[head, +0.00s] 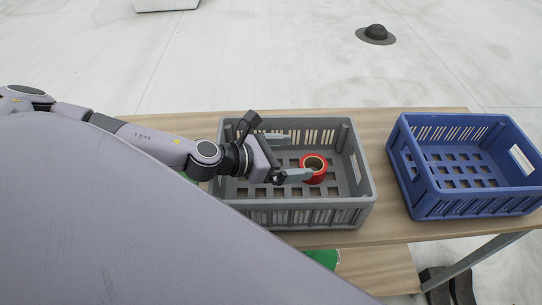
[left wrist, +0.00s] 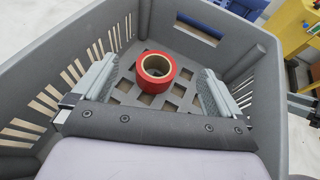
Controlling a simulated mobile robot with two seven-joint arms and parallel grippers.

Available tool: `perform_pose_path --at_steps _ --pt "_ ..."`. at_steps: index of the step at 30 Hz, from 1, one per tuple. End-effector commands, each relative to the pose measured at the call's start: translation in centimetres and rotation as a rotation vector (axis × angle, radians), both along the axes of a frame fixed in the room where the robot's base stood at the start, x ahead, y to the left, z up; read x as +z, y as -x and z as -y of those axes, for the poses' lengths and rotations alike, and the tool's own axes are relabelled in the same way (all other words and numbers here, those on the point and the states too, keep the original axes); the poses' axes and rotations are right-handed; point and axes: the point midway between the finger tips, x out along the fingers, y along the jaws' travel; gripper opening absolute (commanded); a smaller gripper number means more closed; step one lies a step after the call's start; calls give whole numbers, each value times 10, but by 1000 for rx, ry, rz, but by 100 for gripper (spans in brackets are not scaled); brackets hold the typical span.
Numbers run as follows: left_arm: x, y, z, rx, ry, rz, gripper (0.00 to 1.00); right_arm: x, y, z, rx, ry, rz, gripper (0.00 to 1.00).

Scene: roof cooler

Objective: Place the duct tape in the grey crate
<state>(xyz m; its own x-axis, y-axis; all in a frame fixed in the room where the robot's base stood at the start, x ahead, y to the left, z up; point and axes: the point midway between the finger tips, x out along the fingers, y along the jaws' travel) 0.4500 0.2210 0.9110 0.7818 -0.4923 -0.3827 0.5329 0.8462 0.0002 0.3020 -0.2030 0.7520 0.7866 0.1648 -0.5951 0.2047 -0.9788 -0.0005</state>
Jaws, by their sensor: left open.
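The duct tape (head: 313,168) is a red roll with a tan core. It lies flat on the slatted floor inside the grey crate (head: 290,218). In the left wrist view the tape (left wrist: 154,84) shows between and beyond my finger pads, apart from both. The grey crate's wall (left wrist: 60,60) surrounds it there. My left gripper (head: 289,156) is open and empty, reaching over the left part of the grey crate. Its fingers also show in the left wrist view (left wrist: 155,88).
A blue crate (head: 480,203), empty, stands to the right on the wooden table (head: 387,230), with a gap of bare wood between the crates. Something green (head: 322,259) shows below the tabletop, mostly hidden. A dark domed fitting (head: 376,33) sits on the pale roof behind.

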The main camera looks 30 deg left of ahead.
Motion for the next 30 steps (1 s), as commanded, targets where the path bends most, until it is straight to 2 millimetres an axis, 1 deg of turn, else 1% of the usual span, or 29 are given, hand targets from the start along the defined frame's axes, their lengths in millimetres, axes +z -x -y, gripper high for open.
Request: perform_pose_path --at_steps 1,3,6,12,18,30 --pt "1 7 -5 1 -2 -2 100 -3 0 0 0 0 0 43" --pt "6 16 -10 1 -3 -2 100 -4 0 0 0 0 0 43" --pt "10 25 -16 2 -2 -2 100 -7 0 0 0 0 0 43" --pt "17 36 -23 0 -1 -1 100 -10 0 0 0 0 -1 43" --pt "19 39 -24 -1 0 0 100 -10 0 0 0 0 -1 43" --pt "19 39 -24 0 0 0 100 -10 0 0 0 0 0 43"
